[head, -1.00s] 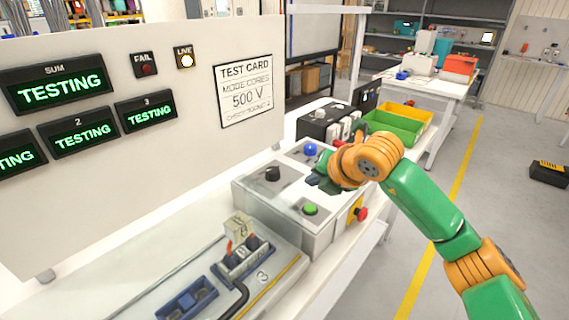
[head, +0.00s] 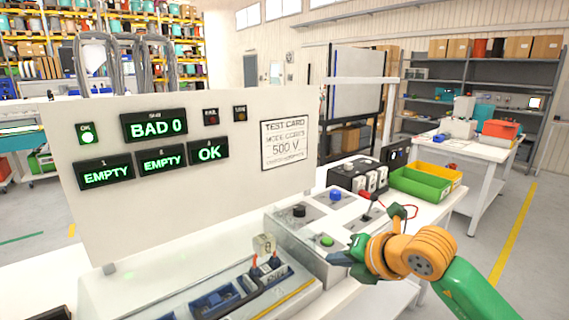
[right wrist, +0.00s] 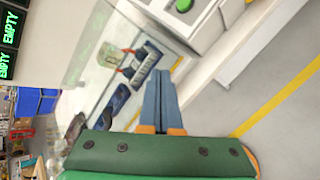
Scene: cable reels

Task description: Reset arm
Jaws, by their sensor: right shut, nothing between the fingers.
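My right gripper (head: 341,259) is shut and empty in the head view, in front of the grey control box (head: 285,226), close to its green button (head: 327,240). Whether it touches the box cannot be told. In the right wrist view its two blue fingers (right wrist: 163,98) lie together, with the green button (right wrist: 183,4) beyond them at the top. The box also carries a black knob (head: 299,211), a blue button (head: 335,194) and a black lever (head: 369,212). My left gripper is not in view.
The upright panel reads BAD 0 (head: 155,125), EMPTY, EMPTY and OK; a green OK lamp (head: 88,134) is lit. A socket block with red-tipped plugs (head: 267,270) sits left of the box. Green and yellow bins (head: 421,184) stand behind. Floor at right is clear.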

